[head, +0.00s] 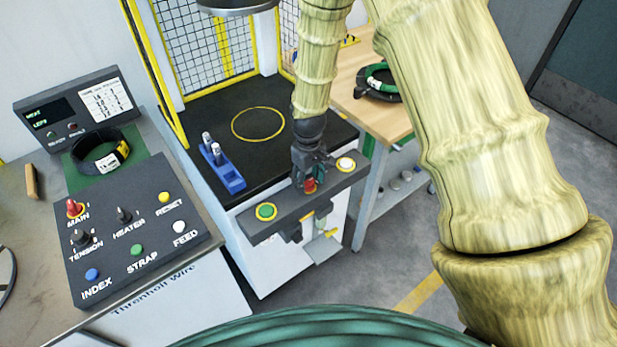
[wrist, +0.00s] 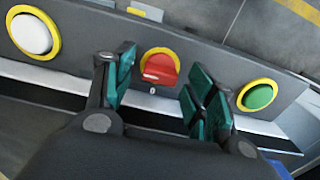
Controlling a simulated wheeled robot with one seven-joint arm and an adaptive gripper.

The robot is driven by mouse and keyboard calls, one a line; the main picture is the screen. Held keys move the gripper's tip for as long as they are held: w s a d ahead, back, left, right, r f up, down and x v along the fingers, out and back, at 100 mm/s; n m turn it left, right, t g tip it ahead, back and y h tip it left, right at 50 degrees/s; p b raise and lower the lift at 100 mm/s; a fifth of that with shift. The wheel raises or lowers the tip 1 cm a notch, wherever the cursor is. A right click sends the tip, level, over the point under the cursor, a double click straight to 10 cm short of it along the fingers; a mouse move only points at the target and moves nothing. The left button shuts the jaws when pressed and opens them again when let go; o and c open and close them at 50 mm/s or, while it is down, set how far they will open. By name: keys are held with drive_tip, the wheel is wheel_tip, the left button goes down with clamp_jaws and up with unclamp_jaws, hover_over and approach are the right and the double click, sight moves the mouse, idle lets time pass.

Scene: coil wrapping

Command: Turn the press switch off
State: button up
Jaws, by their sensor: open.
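The press switch (wrist: 160,70) is a red knob on a yellow round plate, in the middle of the grey control bar (head: 335,192) at the front of the press. A small "0" mark shows beside it in the wrist view. In the head view the red knob (head: 310,185) shows just below my gripper (head: 311,172), which partly covers it. In the wrist view my gripper (wrist: 163,82) is open, with one teal finger on each side of the knob. I cannot tell whether the fingers touch it.
A green button (head: 265,211) and a white button (head: 346,164) flank the switch on the bar. A blue holder (head: 222,168) stands on the black press table. A control panel (head: 135,230) with a red MAIN switch is at left. A wooden bench (head: 376,112) holds a coil at right.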

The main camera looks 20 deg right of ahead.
drive_tip(key=shift+c, duration=0.4)
drive_tip(key=c, duration=0.9)
drive_tip(key=shift+c, duration=0.2)
drive_tip(key=shift+n, duration=0.4)
drive_tip(key=n, duration=0.3)
drive_tip(key=shift+n, duration=0.4)
drive_tip(key=n+p, duration=0.1)
drive_tip(key=n, duration=0.3)
drive_tip(key=shift+n, duration=0.3)
drive_tip(key=n+p, duration=0.1)
drive_tip(key=n, duration=0.3)
drive_tip(key=shift+r, duration=0.1)
drive_tip(key=n+p, duration=0.1)
drive_tip(key=n, duration=0.3)
drive_tip(key=shift+w+n, duration=0.1)
drive_tip(key=shift+n, duration=0.2)
drive_tip(key=shift+p, duration=0.3)
